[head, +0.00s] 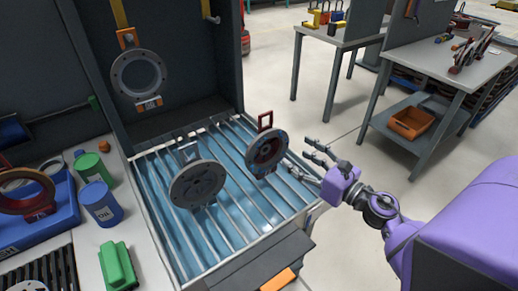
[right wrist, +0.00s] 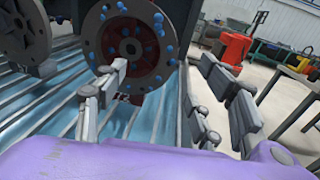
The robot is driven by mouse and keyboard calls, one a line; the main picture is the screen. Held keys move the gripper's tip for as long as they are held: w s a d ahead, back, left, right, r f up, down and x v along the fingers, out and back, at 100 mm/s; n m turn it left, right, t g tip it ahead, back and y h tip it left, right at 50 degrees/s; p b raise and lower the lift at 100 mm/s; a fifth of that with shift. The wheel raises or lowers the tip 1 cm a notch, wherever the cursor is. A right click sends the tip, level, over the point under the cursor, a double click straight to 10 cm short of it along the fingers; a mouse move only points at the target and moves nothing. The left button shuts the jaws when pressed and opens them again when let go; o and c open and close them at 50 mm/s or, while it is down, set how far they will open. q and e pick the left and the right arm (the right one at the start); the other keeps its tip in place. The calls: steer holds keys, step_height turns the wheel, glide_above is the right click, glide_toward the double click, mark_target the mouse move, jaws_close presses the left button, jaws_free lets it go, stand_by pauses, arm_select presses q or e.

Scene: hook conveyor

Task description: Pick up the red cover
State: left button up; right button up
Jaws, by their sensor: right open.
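The red cover (head: 266,152) is a grey-rimmed disc with a dark red centre and a red square handle on top. It stands upright on the slatted rack over blue water. In the right wrist view the cover (right wrist: 128,48) shows close ahead, with blue drops on its rim. My right gripper (head: 301,157) is open and empty, just right of the cover. In the right wrist view its fingers (right wrist: 162,75) are spread, with the left one overlapping the cover's lower edge; I cannot tell whether it touches. My left gripper is not in view.
A grey cover (head: 197,184) stands left of the red one on the rack (head: 245,213). Another ring (head: 138,75) hangs from a hook behind. A blue oil can (head: 100,203) and a green block (head: 117,266) stand on the left counter. Tables stand at the back right.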

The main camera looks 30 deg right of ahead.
mark_target(276, 144)
steer(key=shift+p+x, duration=0.3)
steer(key=shift+x, duration=0.65)
steer(key=x, duration=0.2)
steer(key=p+x, duration=0.1)
steer(key=shift+w+a, duration=0.3)
steer(key=shift+a, duration=0.05)
steer(key=shift+w+f, duration=0.15)
steer(key=shift+w, duration=0.25)
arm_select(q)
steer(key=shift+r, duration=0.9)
arm_select(e)
jaws_close()
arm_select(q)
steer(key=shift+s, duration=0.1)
arm_select(e)
steer(key=shift+a, duration=0.1)
